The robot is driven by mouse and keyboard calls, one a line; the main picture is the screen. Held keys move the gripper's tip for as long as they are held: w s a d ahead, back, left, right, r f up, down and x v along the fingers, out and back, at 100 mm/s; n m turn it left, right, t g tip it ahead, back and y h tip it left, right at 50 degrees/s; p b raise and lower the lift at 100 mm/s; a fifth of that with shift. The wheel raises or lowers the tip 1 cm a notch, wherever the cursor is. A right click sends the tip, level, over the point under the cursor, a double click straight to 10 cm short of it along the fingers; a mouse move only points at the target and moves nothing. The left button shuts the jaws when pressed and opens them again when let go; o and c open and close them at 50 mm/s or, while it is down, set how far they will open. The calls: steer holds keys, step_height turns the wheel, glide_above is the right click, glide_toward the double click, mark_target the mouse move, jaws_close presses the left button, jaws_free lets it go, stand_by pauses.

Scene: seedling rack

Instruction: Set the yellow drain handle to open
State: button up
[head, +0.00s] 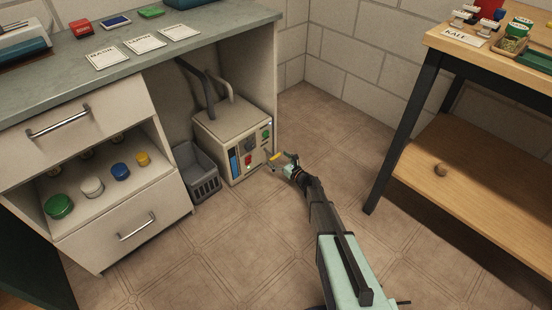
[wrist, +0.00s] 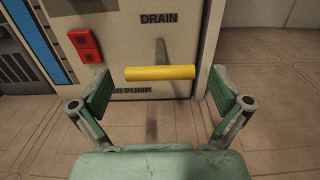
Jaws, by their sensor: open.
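The yellow drain handle (wrist: 160,73) lies level across the front of the beige pump box, below the printed word DRAIN. A grey lever stem rises behind it. In the head view the yellow handle (head: 275,156) is small, at the box's lower right. My gripper (wrist: 158,100) is open, its green-padded fingers on either side of the handle, with the handle between and slightly beyond the tips. I see no clear contact. In the head view my gripper (head: 285,163) is at the box's front. Any open or closed marking by the handle is not readable.
The pump box (head: 220,118) stands on the floor under the counter, with hoses behind. A grey basket (head: 203,182) stands left of the box. A wooden bench (head: 470,185) is at right; the floor between is clear.

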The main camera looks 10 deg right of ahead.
steer(key=v, duration=1)
steer(key=shift+s+d, duration=0.25)
steer(key=shift+s, duration=0.05)
